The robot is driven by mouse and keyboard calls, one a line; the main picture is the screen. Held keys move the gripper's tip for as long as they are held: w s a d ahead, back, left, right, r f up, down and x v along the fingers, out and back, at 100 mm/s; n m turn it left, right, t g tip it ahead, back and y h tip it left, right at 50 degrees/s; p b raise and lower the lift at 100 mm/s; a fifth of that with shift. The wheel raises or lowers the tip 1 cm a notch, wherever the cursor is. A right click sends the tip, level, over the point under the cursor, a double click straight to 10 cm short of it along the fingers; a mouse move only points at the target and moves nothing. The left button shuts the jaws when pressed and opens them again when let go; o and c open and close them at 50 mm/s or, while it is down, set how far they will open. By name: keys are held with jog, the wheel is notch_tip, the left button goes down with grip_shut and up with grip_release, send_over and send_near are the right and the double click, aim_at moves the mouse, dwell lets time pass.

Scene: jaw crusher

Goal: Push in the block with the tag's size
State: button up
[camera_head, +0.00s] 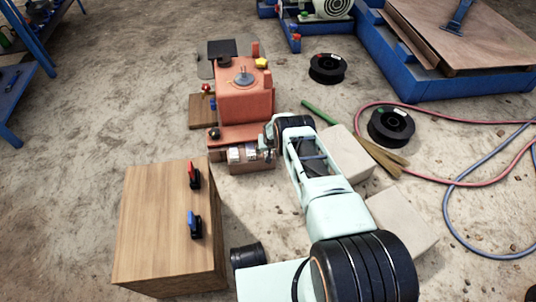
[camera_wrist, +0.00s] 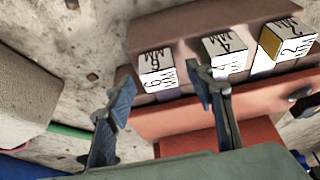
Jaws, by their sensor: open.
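In the wrist view, three white-faced blocks sit in a row in a reddish-brown holder (camera_wrist: 190,25). Their printing is upside down: the left block (camera_wrist: 157,68) looks like 6 MM, the middle block (camera_wrist: 225,50) 4 MM, and the right block (camera_wrist: 287,40) 2 MM with a yellow patch. My gripper (camera_wrist: 163,80) is open, its fingertips near the left and middle blocks; contact is unclear. In the head view my gripper (camera_head: 268,138) is at the front of the orange-red crusher (camera_head: 243,97), partly hiding the blocks (camera_head: 236,154). I cannot make out a size tag.
A wooden box (camera_head: 160,215) with red (camera_head: 194,175) and blue (camera_head: 195,224) clamp-like parts stands front left. Pale blocks (camera_head: 345,158) lie right of my arm. Black spools (camera_head: 327,68) and hoses (camera_head: 450,180) lie farther right.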

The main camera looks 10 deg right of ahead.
jog(key=shift+w+f+b, duration=0.25)
jog(key=shift+f+b, duration=0.05)
jog(key=shift+f, duration=0.3)
grip_shut()
